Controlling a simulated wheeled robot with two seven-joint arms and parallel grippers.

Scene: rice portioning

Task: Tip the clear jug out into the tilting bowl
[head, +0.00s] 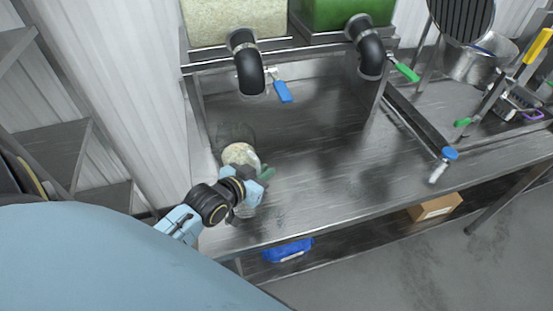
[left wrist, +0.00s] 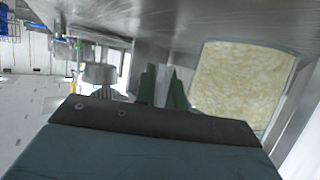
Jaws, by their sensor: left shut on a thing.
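The clear jug (head: 240,153) holds pale rice and is at the left end of the steel bench. In the left wrist view the jug (left wrist: 243,82) shows rice across a wide area on the right. My left gripper (head: 262,173) is at the jug's near right side, shut on it. The fingers (left wrist: 163,88) also show in the left wrist view; the exact grip point is hard to see. A round steel bowl (head: 473,65), which looks like the tilting bowl, stands at the back right, well apart from the jug. My right gripper is not in view.
Rice (head: 235,20) and green (head: 345,12) hoppers stand behind, with black spouts (head: 249,65) and blue (head: 283,92) and green (head: 405,72) levers. A metal rail (head: 420,120) crosses the bench towards a blue-topped fitting (head: 449,153). The bench middle (head: 320,160) is clear.

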